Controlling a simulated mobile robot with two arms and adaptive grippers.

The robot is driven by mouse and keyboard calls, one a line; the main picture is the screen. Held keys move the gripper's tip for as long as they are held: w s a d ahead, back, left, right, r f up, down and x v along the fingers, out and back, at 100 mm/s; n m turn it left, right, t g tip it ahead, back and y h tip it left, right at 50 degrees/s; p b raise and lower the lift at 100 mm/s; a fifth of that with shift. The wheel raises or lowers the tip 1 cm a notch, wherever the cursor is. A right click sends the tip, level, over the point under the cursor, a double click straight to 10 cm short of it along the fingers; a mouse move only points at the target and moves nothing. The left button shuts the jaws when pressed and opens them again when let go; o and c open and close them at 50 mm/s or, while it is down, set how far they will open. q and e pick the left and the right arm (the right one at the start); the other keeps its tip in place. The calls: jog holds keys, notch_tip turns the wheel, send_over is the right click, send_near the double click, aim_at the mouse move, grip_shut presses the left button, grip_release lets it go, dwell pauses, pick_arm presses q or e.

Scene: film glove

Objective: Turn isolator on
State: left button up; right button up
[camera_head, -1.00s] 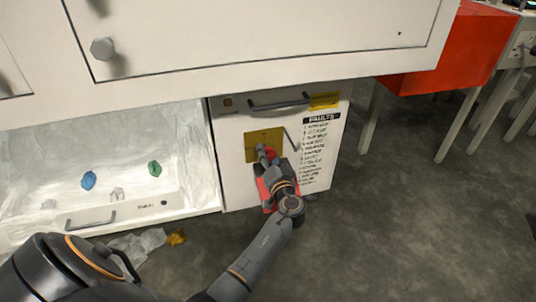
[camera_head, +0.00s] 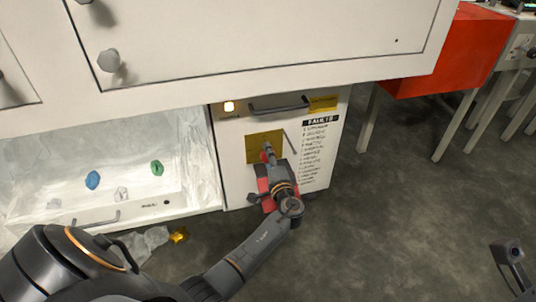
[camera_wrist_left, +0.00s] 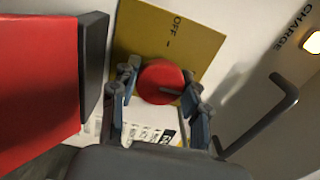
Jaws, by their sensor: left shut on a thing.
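The isolator is a red round knob (camera_wrist_left: 162,82) on a yellow plate (camera_head: 258,148) on the white cabinet door. In the left wrist view the yellow plate (camera_wrist_left: 178,35) carries the word OFF near its top edge. The dark mark on the knob points to the right there, not at OFF. My left gripper (camera_head: 268,152) reaches the plate; in the left wrist view its two fingers (camera_wrist_left: 160,95) are closed on both sides of the knob. A dark part at the lower right, perhaps my right gripper (camera_head: 513,255), shows too little to read its jaws.
A lit lamp (camera_head: 229,106) is beside the dark door handle (camera_head: 280,104). A red box (camera_head: 264,188) with a dark edge sits below the plate. An open white drawer (camera_head: 200,207) with crumpled pieces is left. Bare floor lies to the right.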

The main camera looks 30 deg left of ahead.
pick_arm(q)
jog(key=shift+w+r+m, duration=0.1)
jog(key=shift+r+m, duration=0.05)
jog(key=shift+m, duration=0.15)
jog(key=o, duration=1.2)
jog(key=shift+c, duration=0.2)
jog(key=shift+d, duration=0.1)
jog(key=v, duration=1.2)
